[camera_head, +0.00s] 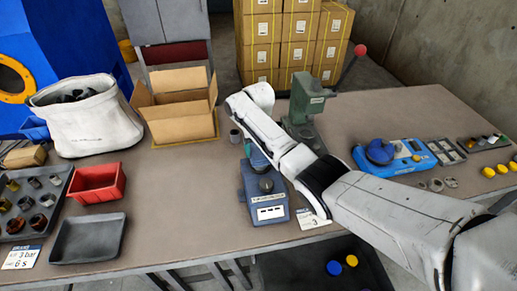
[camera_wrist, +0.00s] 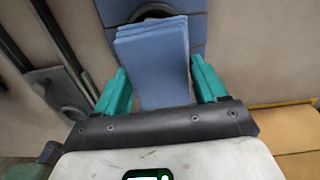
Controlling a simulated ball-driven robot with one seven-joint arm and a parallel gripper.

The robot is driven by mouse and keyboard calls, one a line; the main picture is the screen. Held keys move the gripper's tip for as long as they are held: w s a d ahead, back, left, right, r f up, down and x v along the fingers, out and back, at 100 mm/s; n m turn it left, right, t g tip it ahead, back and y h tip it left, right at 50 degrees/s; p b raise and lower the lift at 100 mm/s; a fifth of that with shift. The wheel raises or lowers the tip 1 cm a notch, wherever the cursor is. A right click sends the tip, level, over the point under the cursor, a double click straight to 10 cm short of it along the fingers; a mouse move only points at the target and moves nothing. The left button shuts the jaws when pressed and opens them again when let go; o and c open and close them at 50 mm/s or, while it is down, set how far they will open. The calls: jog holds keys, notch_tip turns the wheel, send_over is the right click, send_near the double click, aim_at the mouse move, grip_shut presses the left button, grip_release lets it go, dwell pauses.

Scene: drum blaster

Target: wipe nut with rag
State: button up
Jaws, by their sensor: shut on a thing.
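A folded blue rag (camera_wrist: 155,60) is between the teal fingers of my gripper (camera_wrist: 160,84), which is shut on it. In the head view, part of the rag (camera_head: 258,157) shows below the end of my arm, above the rear of a blue bench device (camera_head: 266,213). The device (camera_wrist: 197,30) also lies beneath the rag in the wrist view. A dark round part (camera_wrist: 155,13) shows on it just past the rag, partly covered. I cannot tell whether this is the nut.
A green press (camera_head: 303,110) with a red-knobbed lever stands close behind my arm. An open cardboard box (camera_head: 181,124), a white bag (camera_head: 88,121), a red bin (camera_head: 97,183) and a dark tray of metal parts (camera_head: 33,200) are at left. Table between box and blue device is mostly clear.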

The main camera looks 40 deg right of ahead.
jog(key=shift+r+p, duration=2.35)
jog(key=shift+r, duration=0.45)
jog(key=shift+s+f, duration=0.1)
